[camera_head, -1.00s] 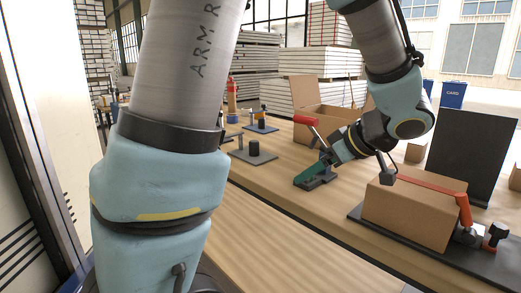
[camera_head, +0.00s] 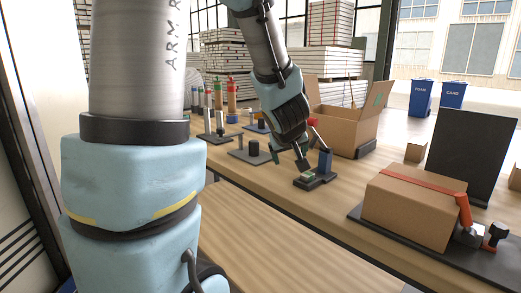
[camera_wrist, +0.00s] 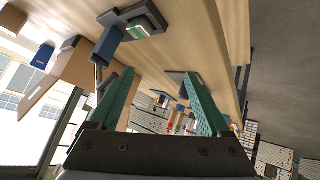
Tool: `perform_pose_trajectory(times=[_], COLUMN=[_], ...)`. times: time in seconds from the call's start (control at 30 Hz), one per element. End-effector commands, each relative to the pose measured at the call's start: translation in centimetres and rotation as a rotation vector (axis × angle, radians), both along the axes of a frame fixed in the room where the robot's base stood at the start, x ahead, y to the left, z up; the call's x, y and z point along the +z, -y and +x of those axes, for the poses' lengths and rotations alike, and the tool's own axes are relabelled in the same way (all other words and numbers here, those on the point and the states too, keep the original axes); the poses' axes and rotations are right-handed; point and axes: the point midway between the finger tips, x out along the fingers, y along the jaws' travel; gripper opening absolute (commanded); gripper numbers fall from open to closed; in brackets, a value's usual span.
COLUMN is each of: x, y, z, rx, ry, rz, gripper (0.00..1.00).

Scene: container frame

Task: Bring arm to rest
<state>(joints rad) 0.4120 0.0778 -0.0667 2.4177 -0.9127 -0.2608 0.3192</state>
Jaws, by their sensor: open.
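My arm comes down from the top of the head view, its grey and light-blue links bent over the workbench. My gripper (camera_wrist: 158,78) shows two green fingers spread apart in the wrist view, with nothing held between them. In the head view the gripper (camera_head: 289,160) hangs above the bench, just left of and behind a small dark stand (camera_head: 311,183) with a blue upright block (camera_head: 325,162). The stand (camera_wrist: 136,18) is also at the top of the wrist view. Whether a finger touches it cannot be told.
An open cardboard box (camera_head: 352,130) stands behind the gripper. A closed box (camera_head: 408,210) with a red strap sits at right before a dark panel (camera_head: 470,155). Dark holders (camera_head: 252,157) stand left of the gripper. The front of the bench (camera_head: 270,240) is clear.

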Motion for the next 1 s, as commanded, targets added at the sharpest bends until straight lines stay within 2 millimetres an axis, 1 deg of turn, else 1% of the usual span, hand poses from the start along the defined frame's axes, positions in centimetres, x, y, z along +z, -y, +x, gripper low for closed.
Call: perform_pose_trajectory(times=[0.03,0.17,0.2,0.3,0.53,0.6,0.73,0.87,1.0], x=[-0.9,-3.5,-4.2,-5.7,-7.8,-6.0,-4.5,-3.6,-3.6], y=[-1.5,-4.9,-6.0,-8.7,-15.0,-14.8,-14.6,-14.6,-14.5], z=[-0.7,-3.8,-4.7,-7.3,-12.7,-13.1,-13.7,-14.2,-14.4], rx=[-0.040,-0.141,-0.162,-0.201,-0.237,-0.244,-0.250,-0.254,-0.256], ry=[-0.046,-0.191,-0.234,-0.341,-0.555,-0.575,-0.608,-0.633,-0.642], rz=[0.018,0.082,0.104,0.159,0.285,0.286,0.283,0.281,0.281], gripper=[0.81,0.81,0.81,0.81,0.81,0.81,0.81,0.81,0.81])
